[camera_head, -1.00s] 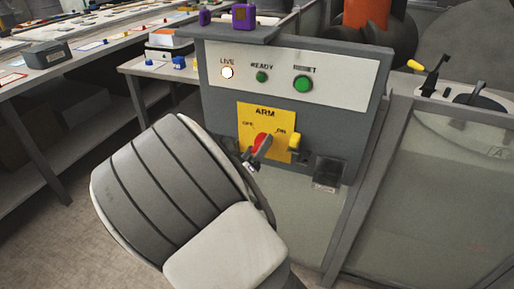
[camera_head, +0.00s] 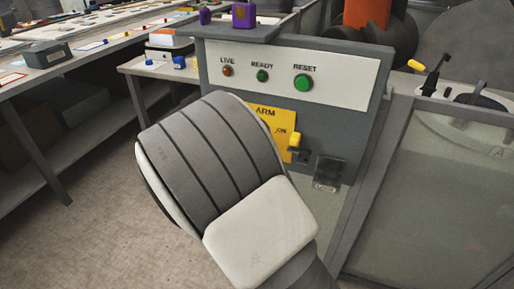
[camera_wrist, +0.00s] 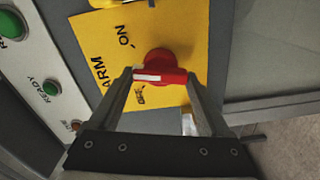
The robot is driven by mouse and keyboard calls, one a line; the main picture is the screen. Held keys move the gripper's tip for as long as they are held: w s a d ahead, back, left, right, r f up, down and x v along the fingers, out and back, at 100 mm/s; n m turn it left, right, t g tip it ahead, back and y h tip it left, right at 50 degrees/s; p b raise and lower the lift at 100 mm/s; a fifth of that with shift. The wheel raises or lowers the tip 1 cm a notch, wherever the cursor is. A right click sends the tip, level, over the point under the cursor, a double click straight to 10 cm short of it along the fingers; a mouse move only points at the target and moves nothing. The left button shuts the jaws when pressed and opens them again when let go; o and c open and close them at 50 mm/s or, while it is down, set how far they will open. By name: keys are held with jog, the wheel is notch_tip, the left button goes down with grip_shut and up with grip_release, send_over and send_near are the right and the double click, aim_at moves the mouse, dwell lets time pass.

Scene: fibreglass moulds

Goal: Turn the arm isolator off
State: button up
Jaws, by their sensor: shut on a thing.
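The yellow ARM isolator plate (camera_head: 286,120) on the grey control panel is partly hidden behind my arm in the head view. The wrist view shows the plate (camera_wrist: 193,35) with its red rotary knob (camera_wrist: 160,62). My gripper (camera_wrist: 161,76) is shut on the knob's raised handle, one finger at each end. The handle's white mark points left in the wrist view, towards the ARM lettering and between the ON and OFF labels. In the head view, my arm hides the knob and gripper. The LIVE lamp (camera_head: 227,71) is a dull orange, unlit.
A green READY lamp (camera_head: 262,76) and a green RESET button (camera_head: 303,82) sit above the plate. A yellow-topped part (camera_head: 294,141) and a dark box (camera_head: 328,172) project from the panel. A clear-panelled enclosure (camera_head: 430,190) stands right.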

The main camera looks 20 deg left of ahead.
jog(key=n+p, duration=0.1)
jog(key=n, duration=0.4)
jog(key=n+p, duration=0.2)
jog(key=n, duration=0.4)
jog(key=shift+f+n, duration=0.2)
jog(key=shift+n, duration=0.1)
jog(key=shift+f+n, duration=0.1)
jog(key=shift+n, duration=0.2)
jog(key=o, duration=1.2)
jog(key=shift+s, duration=0.1)
jog(key=s+a+p, duration=0.1)
jog(key=s+p, duration=0.1)
jog(key=s, duration=1.5)
jog(key=shift+s+p, duration=0.15)
jog(key=shift+p, duration=0.15)
jog(key=shift+a, duration=0.15)
